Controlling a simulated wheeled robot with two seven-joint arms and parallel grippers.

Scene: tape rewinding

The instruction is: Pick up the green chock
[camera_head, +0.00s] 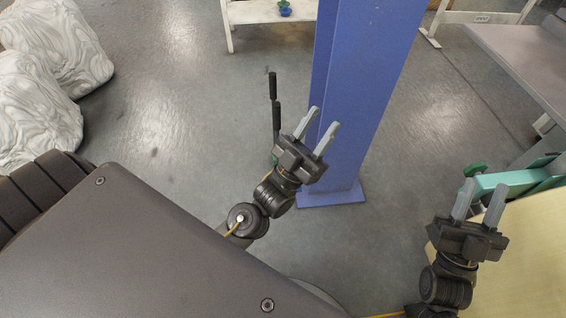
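I cannot clearly make out which thing is the green chock. A small dark green piece (475,169) shows at the right, just behind my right gripper, beside a teal bar (515,180). My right gripper (480,198) is open, with nothing visible between its fingers, and partly covers the bar's near end. My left gripper (322,118) is open and empty in front of the blue column. A bit of green (274,159) shows behind my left gripper, at the foot of a black-handled tool, mostly hidden.
The blue column (360,70) stands in the middle. A white table (265,13) at the top holds a small blue-green object. White marbled sacks (35,105) lie at the left. A grey table (520,55) is at the upper right, a pale yellow surface (545,240) at the lower right. Grey floor is open between.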

